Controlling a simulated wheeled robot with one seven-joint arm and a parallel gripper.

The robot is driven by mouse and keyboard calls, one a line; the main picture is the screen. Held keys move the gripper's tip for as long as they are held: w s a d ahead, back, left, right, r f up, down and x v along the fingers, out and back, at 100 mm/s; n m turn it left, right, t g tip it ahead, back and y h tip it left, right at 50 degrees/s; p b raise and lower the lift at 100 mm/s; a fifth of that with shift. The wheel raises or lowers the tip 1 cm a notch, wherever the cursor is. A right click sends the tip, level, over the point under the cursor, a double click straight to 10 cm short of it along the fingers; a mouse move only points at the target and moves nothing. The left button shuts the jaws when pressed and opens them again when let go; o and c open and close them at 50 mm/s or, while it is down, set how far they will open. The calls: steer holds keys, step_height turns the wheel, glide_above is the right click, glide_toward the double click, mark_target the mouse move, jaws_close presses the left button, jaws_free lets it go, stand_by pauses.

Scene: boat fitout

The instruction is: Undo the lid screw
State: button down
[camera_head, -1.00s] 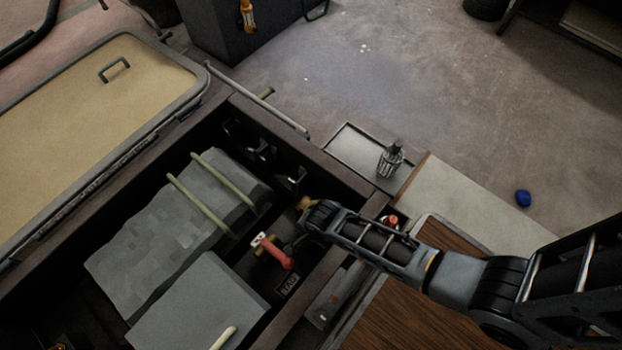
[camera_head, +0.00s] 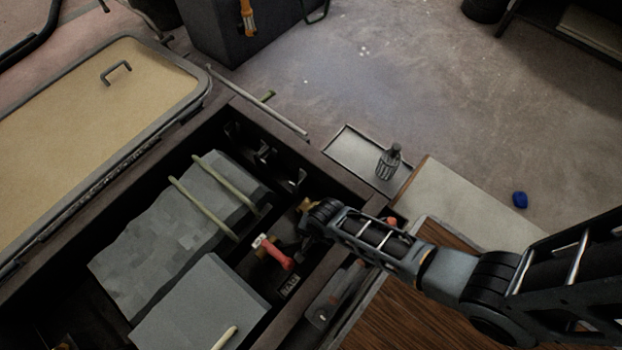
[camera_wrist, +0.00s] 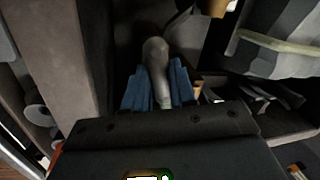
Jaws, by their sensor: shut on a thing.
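In the wrist view my gripper (camera_wrist: 158,90) has blue fingers shut on a grey, rounded, elongated thing (camera_wrist: 155,55), perhaps a handle or the screw's head; I cannot tell which. In the head view my wrist reaches down into the dark open locker (camera_head: 345,180) near its right wall, and the fingertips are hidden. A red-handled part with a pale end (camera_head: 276,253) lies just left of and below my wrist. I cannot clearly pick out the lid screw or its lid in either view.
A grey strapped block (camera_head: 165,225) and a grey box (camera_head: 200,305) fill much of the locker. A tray (camera_head: 350,150) with a dark caged item (camera_head: 389,162) stands beyond its edge. Wooden boards (camera_head: 410,315) lie at right. A blue lump (camera_head: 520,199) is on the floor.

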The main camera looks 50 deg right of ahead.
steer(key=n+p, duration=0.1)
steer(key=n, duration=0.3)
steer(key=shift+d+n+g+y, duration=0.1)
steer(key=shift+n+g+y, duration=0.2)
steer(key=shift+y, duration=0.1)
steer(key=n, duration=0.3)
steer(key=shift+w+n, duration=0.1)
steer(key=shift+n, duration=0.2)
steer(key=n+g, duration=0.1)
steer(key=n, duration=0.3)
steer(key=shift+n+y, duration=0.3)
steer(key=shift+y, duration=0.1)
steer(key=n+g, duration=0.1)
steer(key=n, duration=0.2)
steer(key=shift+w+n, duration=0.1)
steer(key=shift+n, duration=0.2)
steer(key=n, duration=0.4)
steer(key=shift+n+g, duration=0.3)
steer(key=shift+g, duration=0.1)
steer(key=n, duration=0.3)
steer(key=shift+w+n+g+h, duration=0.1)
steer(key=shift+n+g+h, duration=0.2)
steer(key=shift+h, duration=0.1)
steer(key=n, duration=0.4)
steer(key=shift+h, duration=0.4)
steer(key=shift+n+h+p, duration=0.3)
steer(key=shift+n+p, duration=0.05)
steer(key=shift+n, duration=1.45)
